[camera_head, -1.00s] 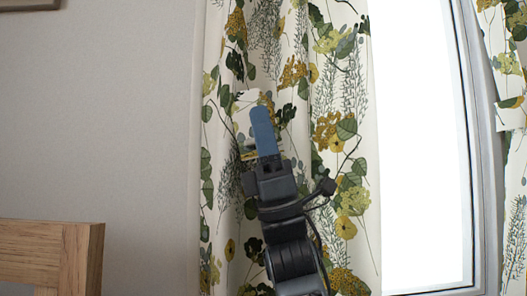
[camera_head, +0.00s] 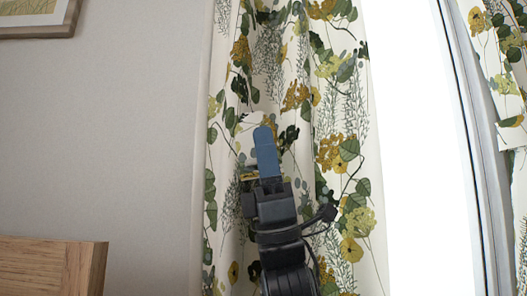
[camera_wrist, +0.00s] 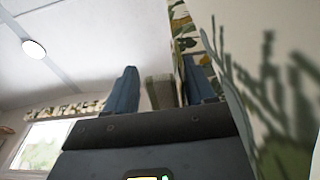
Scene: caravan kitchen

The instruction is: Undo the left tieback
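The left curtain (camera_head: 345,90), cream with green and yellow leaves, hangs beside the bright window in the head view. A flap in the same print, apparently the left tieback (camera_head: 250,173), shows at the left of my gripper and is partly hidden by it. My gripper (camera_head: 264,135) is upright in front of the curtain, its blue finger overlapping the flap. In the wrist view, my gripper's two blue fingers (camera_wrist: 160,70) stand apart. A grey-brown strip (camera_wrist: 159,92) shows between them, and patterned cloth (camera_wrist: 184,40) lies by the right finger. Whether either finger touches cloth is unclear.
The right curtain (camera_head: 497,45) has a similar flap at the right edge. A wooden panel (camera_head: 45,265) stands at lower left, and a picture frame (camera_head: 40,28) hangs at upper left. The grey wall (camera_head: 120,130) between them is clear.

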